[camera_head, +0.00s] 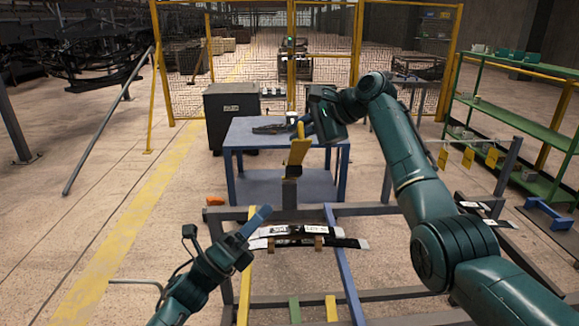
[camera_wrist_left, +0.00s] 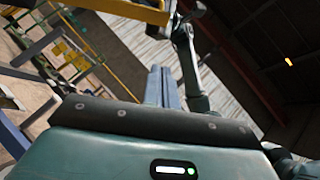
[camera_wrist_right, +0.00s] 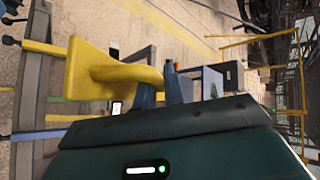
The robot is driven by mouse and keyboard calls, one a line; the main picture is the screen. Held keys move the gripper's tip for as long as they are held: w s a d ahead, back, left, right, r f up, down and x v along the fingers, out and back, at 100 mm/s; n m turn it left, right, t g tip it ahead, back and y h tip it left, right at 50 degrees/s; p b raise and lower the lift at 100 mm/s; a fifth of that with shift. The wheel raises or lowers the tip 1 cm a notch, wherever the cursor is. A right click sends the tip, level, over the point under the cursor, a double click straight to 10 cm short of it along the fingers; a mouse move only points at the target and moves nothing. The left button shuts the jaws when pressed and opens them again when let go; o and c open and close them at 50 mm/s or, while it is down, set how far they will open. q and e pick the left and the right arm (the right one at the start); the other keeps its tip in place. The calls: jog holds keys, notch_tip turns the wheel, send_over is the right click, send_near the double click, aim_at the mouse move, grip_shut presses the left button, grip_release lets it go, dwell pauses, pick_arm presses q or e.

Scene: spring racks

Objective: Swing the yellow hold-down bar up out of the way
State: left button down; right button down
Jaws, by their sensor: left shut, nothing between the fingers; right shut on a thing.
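The yellow hold-down bar (camera_head: 297,151) stands raised above the rear of the rack, seen nearly end-on in the head view. In the right wrist view its flat yellow plate (camera_wrist_right: 86,70) has a curved handle that runs to my fingers. My right gripper (camera_head: 301,129) is shut on this handle; its fingers also show in the right wrist view (camera_wrist_right: 172,82). My left gripper (camera_head: 262,213) is shut and empty, lower down over the rack, below the bar and apart from it. Its closed fingers show in the left wrist view (camera_wrist_left: 162,84).
Dark leaf springs with white labels (camera_head: 281,230) lie across the rack, between a yellow rail (camera_head: 246,285) and a blue rail (camera_head: 343,264). A blue table (camera_head: 250,131) stands behind the rack. Green shelving (camera_head: 525,117) is at the right. The floor at the left is open.

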pick_arm(q)
send_near(310, 142)
jog(key=d, duration=0.4)
pick_arm(e)
jog(key=shift+a, duration=0.1)
pick_arm(q)
jog(key=shift+w+d+r, duration=0.1)
jog(key=shift+w+r, duration=0.5)
jog(key=shift+r, duration=0.2)
jog(key=shift+w+r, duration=0.65)
jog(key=shift+r, duration=0.15)
